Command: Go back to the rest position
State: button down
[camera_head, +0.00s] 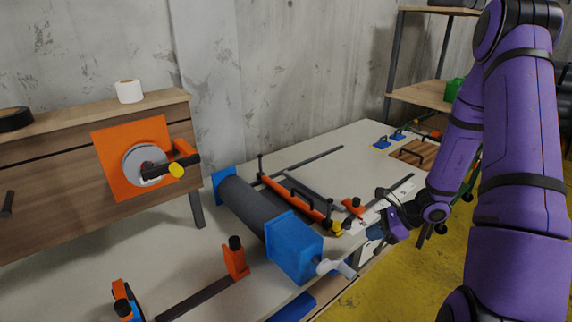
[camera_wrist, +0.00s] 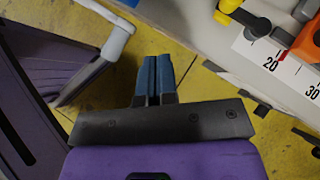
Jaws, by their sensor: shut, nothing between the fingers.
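My purple arm reaches down from the upper right in the head view. My gripper (camera_head: 374,232) is beside the front edge of the workbench, to the right of a blue clamped block. In the wrist view my gripper (camera_wrist: 155,62) shows two blue fingers pressed together with nothing between them. They point over the yellow floor, between a grey crank handle (camera_wrist: 108,32) and the bench edge. No object is held.
The workbench (camera_head: 330,150) carries a dark roller with a blue block (camera_head: 292,245), a crank handle (camera_head: 338,268) close to my gripper, and orange clamps (camera_head: 300,200). A ruler strip (camera_wrist: 270,55) lies on the bench. Yellow floor (camera_head: 410,285) is open at right.

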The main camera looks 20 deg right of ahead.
jog(key=shift+r, duration=0.1)
jog(key=s+a+r+n+g+h, duration=0.15)
jog(key=a+r+n, duration=0.4)
jog(key=r, duration=0.55)
jog(key=s+a+r+n+g+h, duration=0.15)
jog(key=a+r+n, duration=0.25)
jog(key=r+n, duration=0.45)
jog(key=s+a+r+n+t+h, duration=0.1)
jog(key=s+r+n+h, duration=0.1)
jog(key=s+r+n, duration=0.3)
jog(key=s+a+r+n+t+h, duration=0.2)
jog(key=s+r+n, duration=0.3)
jog(key=s+r, duration=0.6)
jog(key=shift+a+r+h, duration=0.25)
jog(key=shift+r+h, duration=0.35)
jog(key=shift+r, duration=0.4)
jog(key=shift+s, duration=0.1)
